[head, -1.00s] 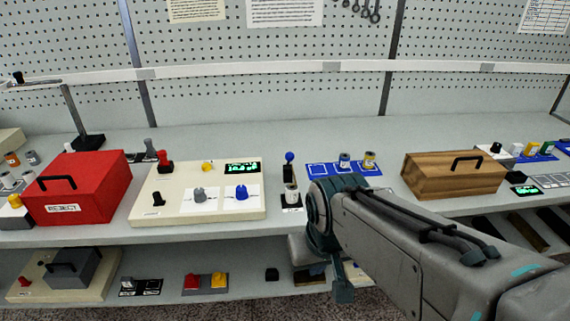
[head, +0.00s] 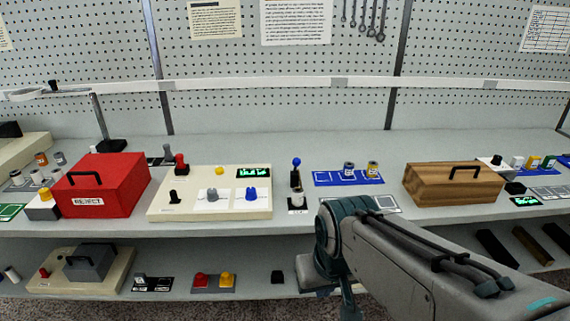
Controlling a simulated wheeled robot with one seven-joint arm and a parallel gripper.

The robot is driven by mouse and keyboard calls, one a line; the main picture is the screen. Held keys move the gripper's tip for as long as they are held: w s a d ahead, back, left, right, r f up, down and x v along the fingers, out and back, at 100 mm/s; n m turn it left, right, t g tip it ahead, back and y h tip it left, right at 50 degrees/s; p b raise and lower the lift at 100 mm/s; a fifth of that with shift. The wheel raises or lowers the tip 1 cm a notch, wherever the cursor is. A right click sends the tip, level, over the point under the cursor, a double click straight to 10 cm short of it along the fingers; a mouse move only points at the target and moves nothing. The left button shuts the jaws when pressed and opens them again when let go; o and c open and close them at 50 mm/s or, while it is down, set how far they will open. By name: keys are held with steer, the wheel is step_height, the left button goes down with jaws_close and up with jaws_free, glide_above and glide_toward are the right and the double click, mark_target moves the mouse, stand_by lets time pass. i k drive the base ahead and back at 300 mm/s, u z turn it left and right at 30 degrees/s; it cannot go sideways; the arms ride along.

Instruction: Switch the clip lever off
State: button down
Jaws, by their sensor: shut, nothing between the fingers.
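Several levers stand on the bench, and I cannot read which label names the clip lever. A small black lever (head: 174,197) stands on the front left of the cream panel (head: 205,213). A red-knobbed lever (head: 181,165) is at the panel's back left edge, with a grey-knobbed lever (head: 168,153) behind it. A blue-ball lever (head: 296,171) stands upright to the right of the panel. My arm crosses the lower right, and its bent joint is in front of the bench edge. My gripper's fingers do not show.
A red reject box (head: 108,183) stands left of the panel. A wooden box (head: 440,187) and a blue tray (head: 330,179) are to the right. The lower shelf holds a grey box (head: 90,262) and red and yellow buttons (head: 214,281). The back of the bench is mostly clear.

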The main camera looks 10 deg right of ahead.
mark_target(297, 162)
steer(key=u, duration=1.45)
steer(key=i, duration=0.95)
steer(key=z, duration=1.8)
